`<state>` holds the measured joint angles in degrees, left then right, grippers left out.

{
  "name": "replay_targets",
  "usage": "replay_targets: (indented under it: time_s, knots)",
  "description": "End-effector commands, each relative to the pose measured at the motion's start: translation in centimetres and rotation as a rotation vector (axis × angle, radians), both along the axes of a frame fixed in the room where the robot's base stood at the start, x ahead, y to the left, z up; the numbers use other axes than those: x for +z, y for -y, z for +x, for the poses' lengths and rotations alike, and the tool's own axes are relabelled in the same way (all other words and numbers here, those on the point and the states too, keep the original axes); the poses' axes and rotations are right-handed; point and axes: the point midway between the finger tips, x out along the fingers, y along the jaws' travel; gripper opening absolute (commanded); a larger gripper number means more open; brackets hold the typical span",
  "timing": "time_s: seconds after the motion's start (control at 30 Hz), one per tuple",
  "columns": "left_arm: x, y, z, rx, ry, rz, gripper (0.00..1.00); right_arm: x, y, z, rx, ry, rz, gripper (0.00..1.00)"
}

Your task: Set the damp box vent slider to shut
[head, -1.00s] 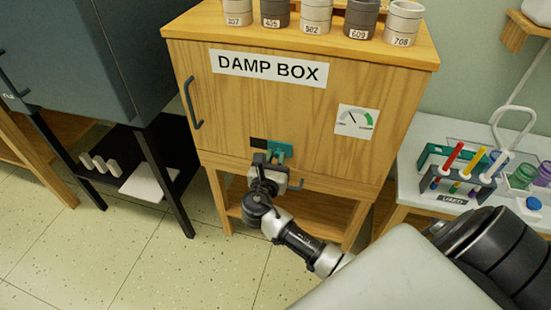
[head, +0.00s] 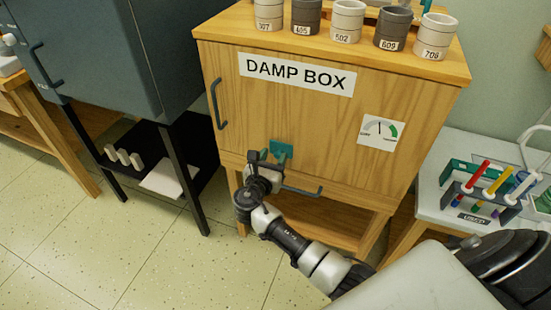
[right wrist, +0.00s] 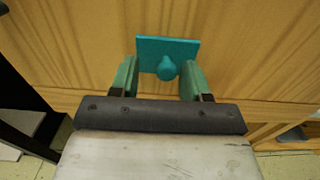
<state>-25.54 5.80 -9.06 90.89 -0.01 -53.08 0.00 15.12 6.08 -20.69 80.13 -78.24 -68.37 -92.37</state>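The wooden damp box (head: 320,110) has a teal vent slider (head: 281,150) low on its front. In the right wrist view the slider is a flat teal plate (right wrist: 188,45) with a round knob (right wrist: 166,69). My right gripper (head: 266,162) is at the slider. In the right wrist view its two fingers (right wrist: 160,80) stand apart on either side of the knob. No dark vent opening shows around the plate. My left gripper is not in view.
A dial (head: 381,130) is on the box front, its needle near upright. A dark handle (head: 217,104) is at left. Several numbered jars (head: 345,20) stand on top. A dark cabinet (head: 150,60) is at left; a marker rack (head: 490,195) is at right.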

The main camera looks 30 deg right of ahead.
Motion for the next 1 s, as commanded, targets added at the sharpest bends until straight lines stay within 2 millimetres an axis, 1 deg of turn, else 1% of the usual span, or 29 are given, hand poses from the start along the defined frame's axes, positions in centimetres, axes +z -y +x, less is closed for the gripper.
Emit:
replay_targets:
  time_s: [0.27,0.37,0.43,0.53,0.7,0.8,0.9,1.0]
  knots:
    - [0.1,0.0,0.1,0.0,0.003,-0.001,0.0,0.0,0.1,-0.1,-0.004,-0.001,-0.001,0.47]
    - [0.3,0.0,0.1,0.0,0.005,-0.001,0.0,0.0,-0.5,-0.5,-0.003,-0.002,-0.001,0.47]
    - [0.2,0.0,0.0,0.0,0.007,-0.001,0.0,-0.1,-1.2,-1.1,-0.001,-0.003,-0.001,0.47]
    - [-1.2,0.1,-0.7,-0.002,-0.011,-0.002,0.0,0.0,-2.7,-2.4,-0.001,-0.003,0.002,0.47]
    - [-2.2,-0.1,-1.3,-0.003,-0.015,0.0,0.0,0.0,-5.4,-4.6,0.0,-0.003,0.002,0.47]
    - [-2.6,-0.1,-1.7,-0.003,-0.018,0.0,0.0,0.0,-6.6,-5.7,-0.001,-0.002,0.001,0.47]
    - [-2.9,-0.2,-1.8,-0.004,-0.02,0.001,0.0,-0.1,-7.6,-6.5,-0.001,-0.002,0.001,0.47]
    - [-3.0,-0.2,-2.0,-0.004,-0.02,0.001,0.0,0.0,-8.0,-6.9,-0.001,-0.001,-0.001,0.47]
